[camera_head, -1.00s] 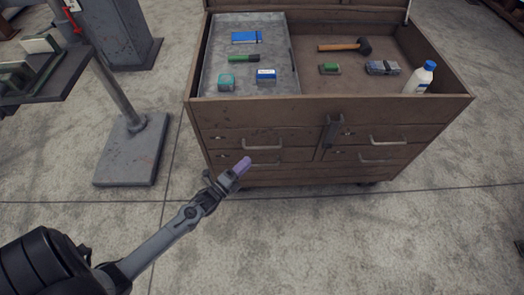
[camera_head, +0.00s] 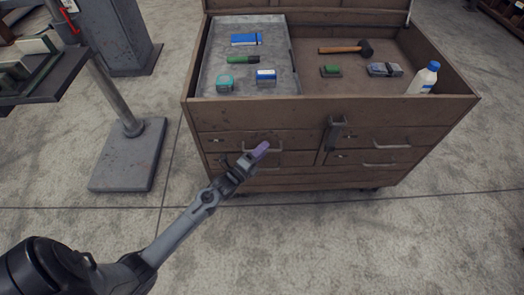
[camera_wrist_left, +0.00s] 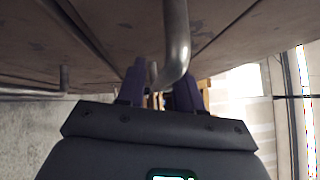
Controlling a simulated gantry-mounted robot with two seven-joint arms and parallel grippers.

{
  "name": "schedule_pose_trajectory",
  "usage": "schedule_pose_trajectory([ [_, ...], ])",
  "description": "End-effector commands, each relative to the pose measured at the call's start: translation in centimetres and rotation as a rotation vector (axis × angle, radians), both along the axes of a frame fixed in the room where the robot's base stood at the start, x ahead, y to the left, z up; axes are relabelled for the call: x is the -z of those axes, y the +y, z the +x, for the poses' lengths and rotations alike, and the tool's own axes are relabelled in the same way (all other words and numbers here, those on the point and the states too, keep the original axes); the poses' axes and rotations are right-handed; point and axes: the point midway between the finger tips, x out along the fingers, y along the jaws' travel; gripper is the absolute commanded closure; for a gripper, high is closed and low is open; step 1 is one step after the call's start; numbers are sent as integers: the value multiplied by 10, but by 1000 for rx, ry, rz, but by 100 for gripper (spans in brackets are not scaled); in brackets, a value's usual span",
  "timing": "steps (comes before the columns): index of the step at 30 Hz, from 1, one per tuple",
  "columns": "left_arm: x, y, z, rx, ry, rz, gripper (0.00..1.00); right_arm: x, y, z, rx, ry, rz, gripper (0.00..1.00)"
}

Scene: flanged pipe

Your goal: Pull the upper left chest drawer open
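The upper left drawer (camera_head: 222,139) of the brown chest is shut, flush with the front. Its metal handle (camera_head: 279,149) is partly hidden behind my left gripper (camera_head: 262,149) in the head view. In the left wrist view the bent handle bar (camera_wrist_left: 177,40) runs down to the gap between the purple fingers of my left gripper (camera_wrist_left: 161,85). The fingers are apart, one on each side of the handle's bend. I cannot tell whether either finger touches it. My right gripper is not in view.
The open-topped chest (camera_head: 390,107) holds a grey tray (camera_head: 222,53), a hammer (camera_head: 350,48), a white bottle (camera_head: 424,79) and small items. A latch (camera_head: 336,132) hangs at its front centre. A grey stand (camera_head: 128,155) is at left. The floor in front is clear.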

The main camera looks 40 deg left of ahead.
Motion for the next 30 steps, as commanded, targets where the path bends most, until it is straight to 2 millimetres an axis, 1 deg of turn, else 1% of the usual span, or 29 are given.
schedule_pose_trajectory([
  [2,0,0,0,0,0,0,64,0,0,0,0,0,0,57],
  [6,0,0,0,0,0,0,86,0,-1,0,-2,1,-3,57],
  [9,0,0,0,0,0,0,100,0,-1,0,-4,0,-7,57],
  [18,0,0,0,0,0,0,100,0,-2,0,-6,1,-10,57],
  [23,-2,-4,-4,0,0,0,100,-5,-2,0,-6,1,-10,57],
  [26,-3,-11,-12,2,2,-1,100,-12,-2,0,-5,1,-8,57],
  [30,-5,-27,-29,2,3,-1,100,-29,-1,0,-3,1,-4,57],
])
